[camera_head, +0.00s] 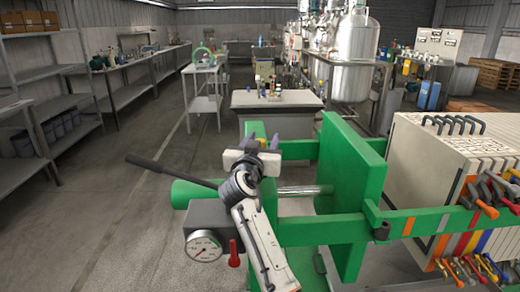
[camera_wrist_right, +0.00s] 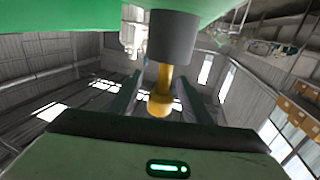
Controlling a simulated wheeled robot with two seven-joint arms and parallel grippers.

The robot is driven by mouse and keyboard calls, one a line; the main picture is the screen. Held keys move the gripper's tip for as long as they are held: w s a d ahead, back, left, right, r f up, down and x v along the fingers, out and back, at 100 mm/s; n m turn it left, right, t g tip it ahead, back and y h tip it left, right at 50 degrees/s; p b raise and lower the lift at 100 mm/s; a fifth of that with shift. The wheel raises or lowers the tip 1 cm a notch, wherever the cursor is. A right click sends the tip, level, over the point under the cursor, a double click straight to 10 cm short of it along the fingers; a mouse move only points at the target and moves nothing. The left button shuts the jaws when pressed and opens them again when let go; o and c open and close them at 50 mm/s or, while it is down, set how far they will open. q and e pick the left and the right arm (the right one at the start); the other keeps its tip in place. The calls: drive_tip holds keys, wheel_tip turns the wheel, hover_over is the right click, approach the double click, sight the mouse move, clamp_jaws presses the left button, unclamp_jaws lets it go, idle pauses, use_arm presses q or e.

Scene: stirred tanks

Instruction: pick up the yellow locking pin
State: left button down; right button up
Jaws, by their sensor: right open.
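The yellow locking pin (camera_wrist_right: 161,98) shows in the right wrist view, with a rounded knob at its end. It sticks out of a grey cylindrical collar (camera_wrist_right: 174,38) beneath a green surface. My right gripper (camera_wrist_right: 160,97) is open, with one finger on each side of the pin's knob. I see gaps between the fingers and the knob. In the head view my right gripper (camera_head: 262,143) is at the green press frame, above its left end. The pin is hard to make out there. My left gripper is not in view.
Pale filter plates (camera_head: 435,160) stand at the right. The floor at left is clear.

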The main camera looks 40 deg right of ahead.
drive_tip(key=shift+w+d, duration=0.1)
drive_tip(key=shift+d, duration=0.05)
clamp_jaws()
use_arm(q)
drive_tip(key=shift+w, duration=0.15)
